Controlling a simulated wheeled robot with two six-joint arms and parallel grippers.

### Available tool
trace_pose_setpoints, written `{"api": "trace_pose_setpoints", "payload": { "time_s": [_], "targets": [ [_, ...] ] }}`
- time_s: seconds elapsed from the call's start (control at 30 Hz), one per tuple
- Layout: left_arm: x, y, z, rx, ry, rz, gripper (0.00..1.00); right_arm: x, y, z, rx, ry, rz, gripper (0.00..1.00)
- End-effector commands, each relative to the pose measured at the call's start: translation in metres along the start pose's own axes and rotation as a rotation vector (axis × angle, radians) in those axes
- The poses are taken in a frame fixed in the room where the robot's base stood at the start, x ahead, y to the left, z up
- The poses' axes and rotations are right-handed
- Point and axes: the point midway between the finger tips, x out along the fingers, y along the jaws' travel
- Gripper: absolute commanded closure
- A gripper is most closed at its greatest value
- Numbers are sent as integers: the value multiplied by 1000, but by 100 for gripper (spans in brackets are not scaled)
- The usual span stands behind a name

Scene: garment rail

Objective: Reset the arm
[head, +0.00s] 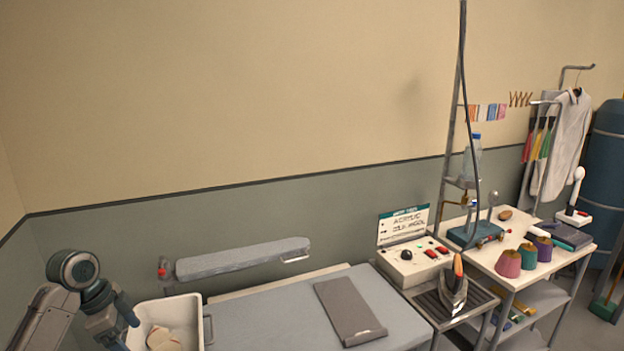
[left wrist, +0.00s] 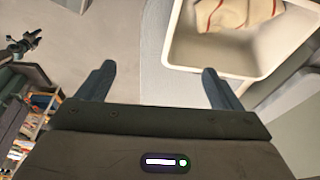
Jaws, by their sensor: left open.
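My left arm comes in at the lower left of the head view. My left gripper (head: 126,322) is beside the white bin (head: 207,330), at its left. In the left wrist view the two fingers of the gripper (left wrist: 158,70) are wide apart with nothing between them. The bin (left wrist: 176,55) shows there just beyond the right finger, with a cream, red-striped cloth (left wrist: 235,12) inside. My right gripper does not show clearly in either view.
A grey-topped ironing table (head: 265,320) carries a dark flat board (head: 348,310). A padded sleeve arm (head: 240,260) stands behind it. A control box (head: 413,262), an iron (head: 455,290) and a white side table (head: 490,262) with thread cones (head: 508,264) are at the right.

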Motion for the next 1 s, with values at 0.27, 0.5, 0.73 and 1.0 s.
{"api": "trace_pose_setpoints", "payload": {
  "time_s": [0.27, 0.5, 0.73, 1.0],
  "targets": [
    [44, 26, 0, -70, -28, -18, 13, 0, -4, 2, 1, -2, -4, 53],
    [95, 68, 2, -170, -53, -51, 13, 0, -1, 1, 0, 0, -1, 53],
    [156, 146, 10, -355, -66, -118, 13, 0, 7, 4, -3, -5, 7, 53],
    [183, 244, 28, -636, -48, -239, 13, 0, 9, 4, -4, -5, 9, 53]
  ]
}}
